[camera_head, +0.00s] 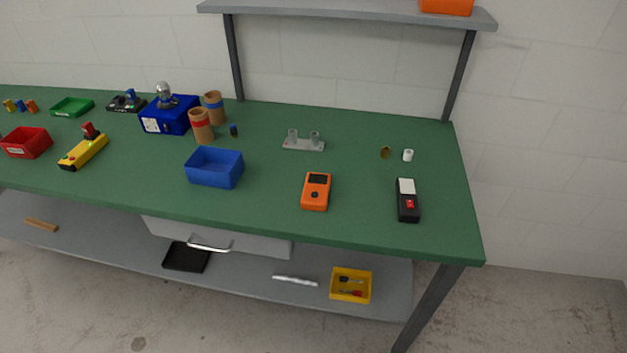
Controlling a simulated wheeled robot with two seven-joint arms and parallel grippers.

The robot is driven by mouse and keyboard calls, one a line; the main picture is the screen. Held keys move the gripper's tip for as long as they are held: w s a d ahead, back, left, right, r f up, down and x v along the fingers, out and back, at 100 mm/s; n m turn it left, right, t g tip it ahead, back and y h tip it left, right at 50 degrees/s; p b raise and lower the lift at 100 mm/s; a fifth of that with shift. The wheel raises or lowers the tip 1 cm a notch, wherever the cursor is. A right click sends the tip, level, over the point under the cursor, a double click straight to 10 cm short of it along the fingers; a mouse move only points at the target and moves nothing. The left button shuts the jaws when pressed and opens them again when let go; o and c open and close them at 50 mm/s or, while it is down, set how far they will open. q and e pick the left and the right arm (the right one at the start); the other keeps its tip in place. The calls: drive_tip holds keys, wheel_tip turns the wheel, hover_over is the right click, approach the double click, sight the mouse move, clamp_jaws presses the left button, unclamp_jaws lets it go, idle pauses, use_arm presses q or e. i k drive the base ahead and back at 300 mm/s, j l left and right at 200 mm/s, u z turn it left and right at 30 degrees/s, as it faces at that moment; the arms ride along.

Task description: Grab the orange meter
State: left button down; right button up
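The orange meter (316,191) lies on the green tabletop, right of the middle and close to the front edge. It has a dark screen at its far end and a dark spot lower on its face. Nothing touches it. Neither of my grippers is in the picture.
The green workbench (270,215) has clear space around the meter. A blue bin (214,168) is to its left, a grey two-post holder (303,141) behind it, and a black device (408,201) to its right. A shelf (345,10) spans above the back.

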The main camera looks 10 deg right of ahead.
sight(319, 182)
drive_tip(key=i+l+u, duration=0.3)
drive_tip(key=l, duration=0.3)
drive_tip(key=l+u, duration=0.3)
drive_tip(key=l, duration=0.3)
drive_tip(key=i+l+u, duration=0.1)
drive_tip(key=l+u, duration=0.2)
drive_tip(key=l, duration=0.35)
